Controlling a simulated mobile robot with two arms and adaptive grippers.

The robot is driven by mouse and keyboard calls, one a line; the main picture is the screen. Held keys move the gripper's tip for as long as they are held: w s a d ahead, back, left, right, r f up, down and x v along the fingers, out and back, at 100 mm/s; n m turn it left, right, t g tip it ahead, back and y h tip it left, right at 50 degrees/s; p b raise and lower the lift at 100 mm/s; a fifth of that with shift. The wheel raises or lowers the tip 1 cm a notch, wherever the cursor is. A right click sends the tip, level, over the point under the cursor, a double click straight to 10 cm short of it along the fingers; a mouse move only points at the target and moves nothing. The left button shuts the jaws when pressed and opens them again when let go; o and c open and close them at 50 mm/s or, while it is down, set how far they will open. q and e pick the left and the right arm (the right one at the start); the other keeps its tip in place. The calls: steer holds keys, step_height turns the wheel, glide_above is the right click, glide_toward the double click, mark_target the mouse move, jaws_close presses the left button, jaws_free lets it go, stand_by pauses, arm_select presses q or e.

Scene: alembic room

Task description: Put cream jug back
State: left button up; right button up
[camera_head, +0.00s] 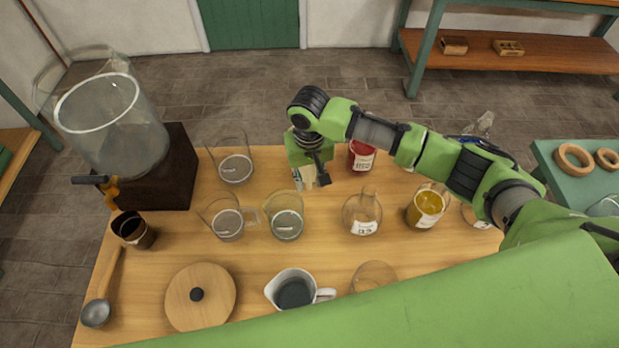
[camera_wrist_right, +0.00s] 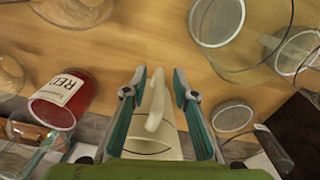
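A cream-coloured jug (camera_head: 309,174) is at the back middle of the wooden table, mostly hidden below my right gripper (camera_head: 315,168) in the head view. In the right wrist view, its pale upright handle (camera_wrist_right: 156,105) lies between the two teal-padded fingers of the right gripper (camera_wrist_right: 158,85). The fingers are apart, with a narrow gap showing on each side of the handle. Whether the jug rests on the table is hidden. A second, white jug (camera_head: 279,286) with a dark inside stands at the table's front edge. My left gripper is not in view.
The wooden table (camera_head: 265,258) holds several glass beakers, including one (camera_head: 287,224) near the middle. A red jar (camera_head: 361,156) stands just right of the gripper; it also shows in the wrist view (camera_wrist_right: 70,92). A flask (camera_head: 362,212) and a yellow jar (camera_head: 426,205) stand further right.

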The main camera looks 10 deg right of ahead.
step_height(320, 180, up, 12)
steer(key=shift+s+a+f+b, duration=0.1)
steer(key=shift+s+f+b, duration=0.1)
steer(key=shift+b, duration=0.6)
steer(key=shift+r, duration=0.35)
steer(key=shift+r, duration=0.1)
